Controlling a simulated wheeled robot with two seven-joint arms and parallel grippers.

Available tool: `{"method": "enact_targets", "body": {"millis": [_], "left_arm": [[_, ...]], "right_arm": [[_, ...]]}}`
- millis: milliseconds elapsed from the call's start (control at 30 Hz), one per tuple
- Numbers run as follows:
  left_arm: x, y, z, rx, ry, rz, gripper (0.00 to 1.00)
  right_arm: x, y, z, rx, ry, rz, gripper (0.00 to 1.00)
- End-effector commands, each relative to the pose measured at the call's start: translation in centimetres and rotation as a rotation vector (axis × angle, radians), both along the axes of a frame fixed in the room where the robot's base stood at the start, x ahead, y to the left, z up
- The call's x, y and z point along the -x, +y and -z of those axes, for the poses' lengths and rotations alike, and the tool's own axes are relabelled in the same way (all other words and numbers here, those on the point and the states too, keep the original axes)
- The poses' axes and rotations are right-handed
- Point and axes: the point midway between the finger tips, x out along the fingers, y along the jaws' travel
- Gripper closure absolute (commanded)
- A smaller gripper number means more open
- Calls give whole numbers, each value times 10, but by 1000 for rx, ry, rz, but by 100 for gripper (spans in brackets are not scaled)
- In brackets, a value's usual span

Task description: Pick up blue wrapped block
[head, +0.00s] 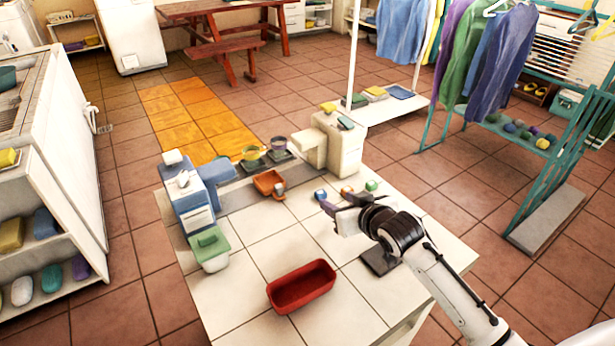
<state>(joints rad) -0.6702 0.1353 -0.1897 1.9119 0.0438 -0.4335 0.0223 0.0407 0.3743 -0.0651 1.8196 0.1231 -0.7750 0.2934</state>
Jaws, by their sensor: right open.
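A small blue block (320,195), which looks like the blue wrapped block, sits on the white tiled table top, at the left end of a short row of small coloured pieces. My right gripper (336,204) reaches in from the lower right over the table, its fingers apart and empty. Its fingertips are just in front of the blue block in the picture. I cannot tell the height gap or whether they touch. My left gripper is not in view.
Beside the blue block are an orange-brown piece (346,191) and a green piece (371,185). A red tray (301,287) stands at the front, a terracotta dish (268,183) further back. A green-lidded container (209,248) stands left. The white tiles between are clear.

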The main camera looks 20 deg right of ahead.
Motion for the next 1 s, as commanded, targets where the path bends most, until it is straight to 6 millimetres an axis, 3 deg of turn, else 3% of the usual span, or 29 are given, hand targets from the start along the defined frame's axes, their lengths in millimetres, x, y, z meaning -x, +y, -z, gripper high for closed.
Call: {"method": "enact_targets", "body": {"millis": [400,567,1000], "left_arm": [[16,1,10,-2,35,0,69],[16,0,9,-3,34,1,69],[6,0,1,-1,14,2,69]], "right_arm": [[-41,-2,22,0,0,1,53],[-47,-2,27,-1,1,0,53],[-85,-2,52,-1,1,2,53]]}}
